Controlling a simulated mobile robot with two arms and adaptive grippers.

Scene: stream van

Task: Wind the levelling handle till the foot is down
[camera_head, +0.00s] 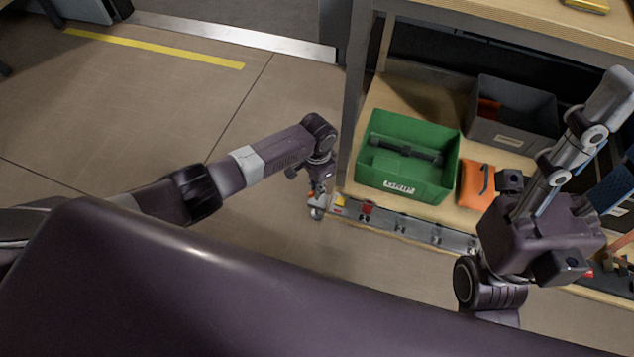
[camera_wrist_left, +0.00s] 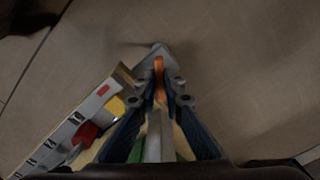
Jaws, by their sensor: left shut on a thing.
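My left gripper (camera_head: 317,201) is low over the floor, beside the front left corner of the shelf unit. In the left wrist view its two blue-padded fingers (camera_wrist_left: 158,95) are shut on a narrow orange part, which I take to be the levelling handle (camera_wrist_left: 158,68). Grey metal shows around the tips. The handle's far end and the foot are hidden or too small to make out. My right gripper (camera_head: 590,150) is raised in front of the shelf at the right, partly cut off by the picture edge; its jaw opening is unclear.
The lower shelf holds a green crate (camera_head: 452,176), a grey bin (camera_head: 540,114) and an orange item (camera_head: 473,186). A metal rail (camera_head: 420,230) with a red fitting (camera_head: 367,207) runs along the shelf front.

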